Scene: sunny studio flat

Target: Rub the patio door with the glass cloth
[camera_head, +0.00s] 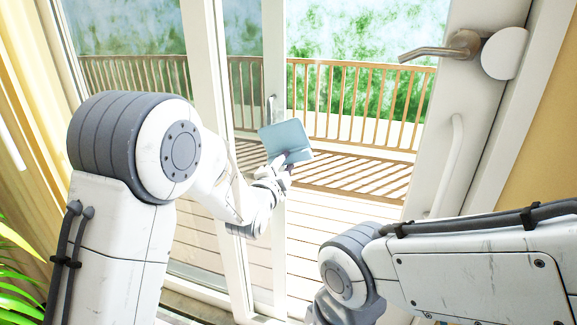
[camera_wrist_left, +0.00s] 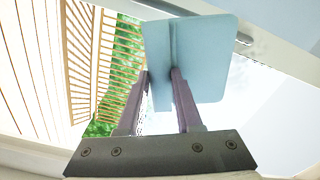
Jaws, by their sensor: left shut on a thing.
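The glass cloth (camera_head: 285,139) is a flat light blue square with a ridge along its back. My left gripper (camera_head: 287,160) is shut on that ridge and holds the cloth up in front of the patio door (camera_head: 211,100). In the left wrist view the cloth (camera_wrist_left: 207,60) stands beyond the two dark fingers of my left gripper (camera_wrist_left: 162,85). I cannot tell whether the cloth touches the glass. My right arm reaches in at the lower right of the head view, but its gripper is out of sight.
A lever handle (camera_head: 440,52) and a white pull handle (camera_head: 448,165) are on the frame at the right. A wooden railing (camera_head: 360,103) and deck (camera_head: 355,178) lie outside. A yellow curtain (camera_head: 25,120) and a green plant (camera_head: 18,265) are at the left.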

